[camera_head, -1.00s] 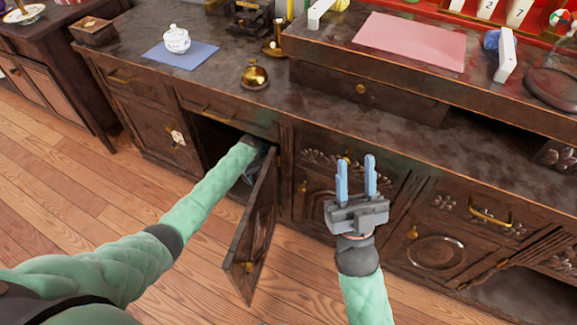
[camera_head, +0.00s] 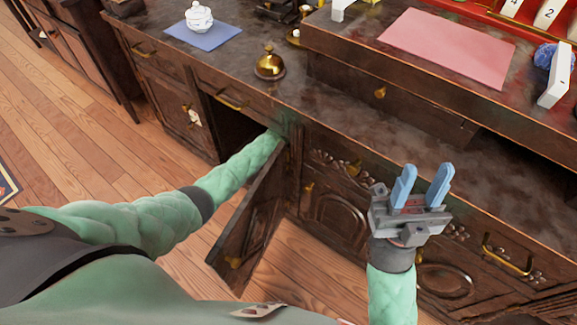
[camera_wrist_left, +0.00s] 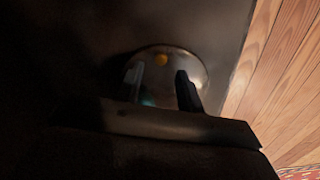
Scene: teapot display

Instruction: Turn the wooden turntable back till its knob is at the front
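In the left wrist view, a dim round disc, which looks like the turntable (camera_wrist_left: 198,70), lies inside the dark cabinet. A small orange-yellow knob (camera_wrist_left: 161,60) shows near its far edge in that picture. My left gripper (camera_wrist_left: 160,76) is open, its two dark fingers apart over the disc with the knob just beyond and between their tips. I cannot tell whether a finger touches it. In the head view the left gripper is hidden inside the cabinet. My right gripper (camera_head: 424,179) is open and empty in front of the counter, its blue fingers pointing up.
The open cabinet door (camera_head: 249,226) stands close beside my left forearm. A brass bell (camera_head: 270,65) and a white teapot on a blue mat (camera_head: 213,39) stand on the counter. Wooden floor (camera_head: 100,150) lies clear at the left.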

